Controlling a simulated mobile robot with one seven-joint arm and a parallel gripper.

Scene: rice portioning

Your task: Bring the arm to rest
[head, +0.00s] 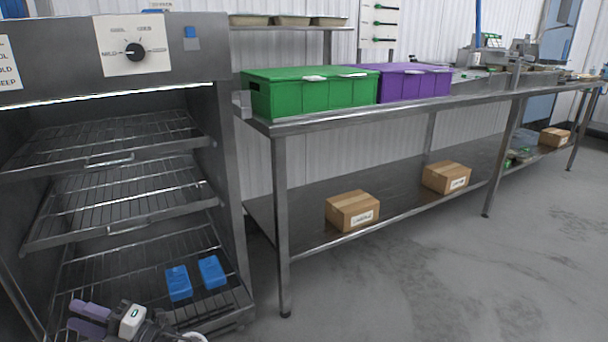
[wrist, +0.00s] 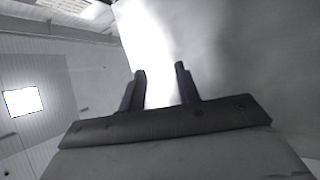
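My gripper (head: 76,314) shows at the bottom left of the head view, low in front of the open metal cabinet (head: 226,150). Its two purple-grey fingers point left, and a white block sits on its body. In the wrist view my gripper (wrist: 161,70) has its two dark fingers apart, with nothing between them. That view looks up past a bright light to a pale wall and ceiling. Most of my arm is out of view.
Wire racks (head: 110,137) fill the cabinet; two blue blocks (head: 178,283) (head: 211,272) lie on the lowest. A steel table (head: 400,106) holds a green crate (head: 310,95) and a purple crate (head: 415,84), with cardboard boxes (head: 352,211) on its lower shelf. Floor at right is clear.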

